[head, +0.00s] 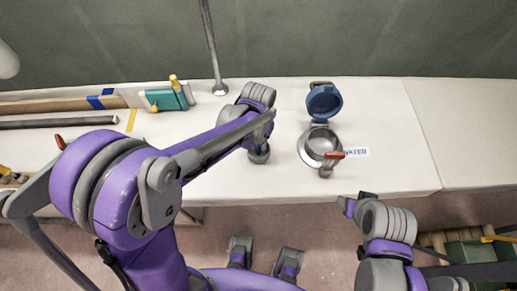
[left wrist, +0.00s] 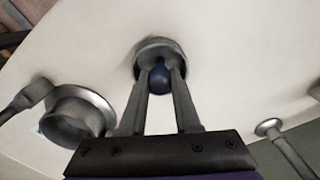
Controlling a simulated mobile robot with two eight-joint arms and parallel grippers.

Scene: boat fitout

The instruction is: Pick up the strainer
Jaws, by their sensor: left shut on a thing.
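The strainer (left wrist: 158,72) looks like a grey round piece with a dark blue knob. In the left wrist view my left gripper (left wrist: 160,88) has its two fingers shut on the knob, with the grey rim beyond them. In the head view the strainer (head: 260,157) shows as a small grey piece below my left gripper (head: 257,144), over the white counter. I cannot tell whether it touches the counter. My right arm is at the lower right of the head view; its jaws are not clear.
A grey round filler (head: 318,147) with an open blue lid (head: 323,103) and a red-tipped lever (head: 334,155) stands right of the strainer, by a WATER label (head: 356,152). A metal post (head: 212,50) rises behind. A teal block (head: 167,99) lies left. The counter's right part is clear.

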